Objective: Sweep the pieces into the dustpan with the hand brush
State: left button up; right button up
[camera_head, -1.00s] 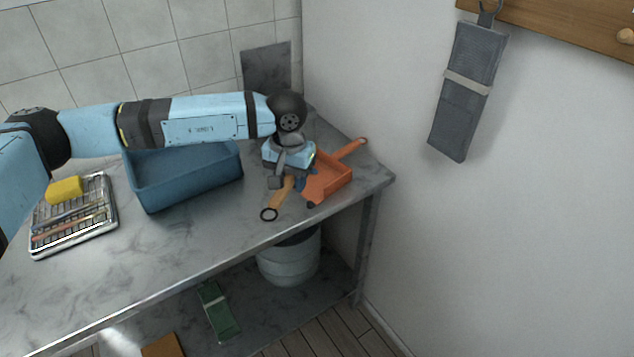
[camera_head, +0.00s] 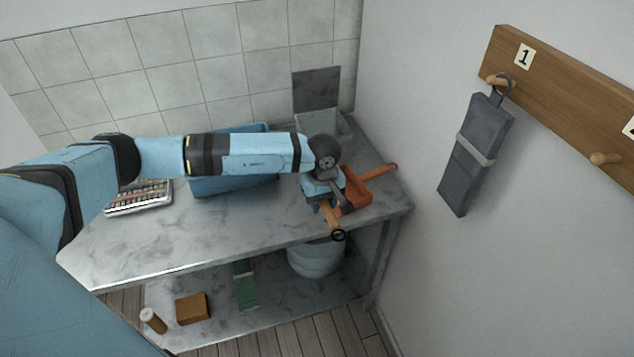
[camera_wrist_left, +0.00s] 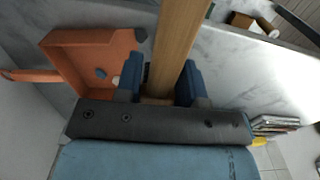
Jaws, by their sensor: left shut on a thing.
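My left gripper (camera_head: 325,204) is shut on the wooden handle (camera_head: 331,219) of the hand brush, above the worktop's right front part. In the left wrist view the handle (camera_wrist_left: 178,40) runs between the blue fingers of the gripper (camera_wrist_left: 160,82). The brush's bristles are hidden. The orange dustpan (camera_head: 358,193) lies just right of the gripper, its handle pointing to the back right. In the left wrist view, one grey-blue piece (camera_wrist_left: 100,73) shows in the dustpan (camera_wrist_left: 82,58) and another (camera_wrist_left: 141,34) at its edge. My right gripper is out of view.
A blue bin (camera_head: 235,181) stands left of the gripper, behind my arm. A tray (camera_head: 140,198) is at the far left. The front middle of the worktop (camera_head: 210,226) is clear. The wall and a hanging grey holder (camera_head: 478,150) are to the right.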

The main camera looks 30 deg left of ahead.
pick_arm(q)
jog(key=shift+s+a+f+n, duration=0.5)
jog(key=shift+a+f+n, duration=0.2)
jog(key=shift+n, duration=0.2)
jog(key=shift+f, duration=0.75)
jog(key=shift+f+b, duration=1.15)
jog(key=shift+f, duration=1.05)
jog(key=shift+w, duration=0.1)
